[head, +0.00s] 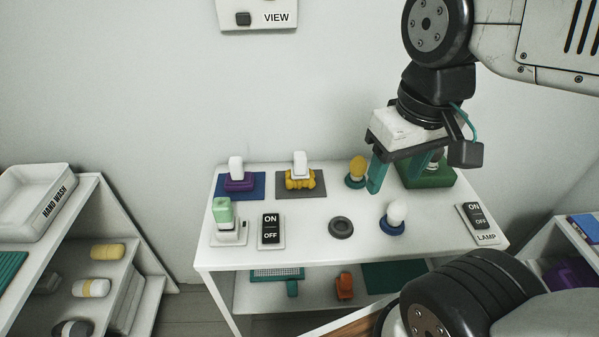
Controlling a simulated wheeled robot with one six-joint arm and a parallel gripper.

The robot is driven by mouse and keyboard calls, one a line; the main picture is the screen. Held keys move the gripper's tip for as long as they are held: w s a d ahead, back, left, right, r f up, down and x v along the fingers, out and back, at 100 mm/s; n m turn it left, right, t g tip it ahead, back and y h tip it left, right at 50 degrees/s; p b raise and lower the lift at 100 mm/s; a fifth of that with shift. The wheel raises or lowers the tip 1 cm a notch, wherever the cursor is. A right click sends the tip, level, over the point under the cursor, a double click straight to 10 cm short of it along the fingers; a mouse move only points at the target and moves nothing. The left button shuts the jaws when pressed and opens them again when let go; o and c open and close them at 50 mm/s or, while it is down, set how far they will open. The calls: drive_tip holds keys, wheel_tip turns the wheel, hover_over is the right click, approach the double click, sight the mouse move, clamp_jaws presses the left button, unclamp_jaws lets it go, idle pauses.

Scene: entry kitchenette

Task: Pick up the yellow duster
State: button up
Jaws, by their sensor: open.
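The yellow duster (300,182) has a ribbed yellow body and an upright white handle. It sits on a grey mat (316,192) near the back of the white table (300,253), left of centre. My gripper (400,178), with teal fingers, is open and points down over the back right of the table. It is apart from the duster, well to its right. A green block (430,180) with a white-topped item is behind and beside the fingers, which partly hide it.
A purple duster-like item (238,184) on a blue mat stands left of the yellow one. A yellow bulb (357,168) stands between duster and gripper. A white bulb (397,212), grey ring (341,228), green-topped item (224,214) and switches (270,229) occupy the front.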

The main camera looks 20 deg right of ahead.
drive_tip(key=w+a+f+g, duration=0.1)
drive_tip(key=w+f+g, duration=0.1)
drive_tip(key=w+f, duration=0.5)
drive_tip(key=m+t, duration=0.2)
drive_tip(key=m, duration=0.1)
hover_over(300, 162)
drive_tip(key=f, duration=0.5)
drive_tip(key=w+f, duration=0.1)
drive_tip(key=f, duration=0.1)
drive_tip(key=shift+d+f, duration=0.1)
drive_tip(key=shift+f, duration=0.05)
drive_tip(key=shift+f+m, duration=0.1)
drive_tip(key=shift+m, duration=0.2)
drive_tip(key=f, duration=0.7)
drive_tip(key=shift+w+d+f, duration=0.2)
drive_tip(key=shift+w+d, duration=0.05)
drive_tip(key=shift+w, duration=0.15)
drive_tip(key=c, duration=1.2)
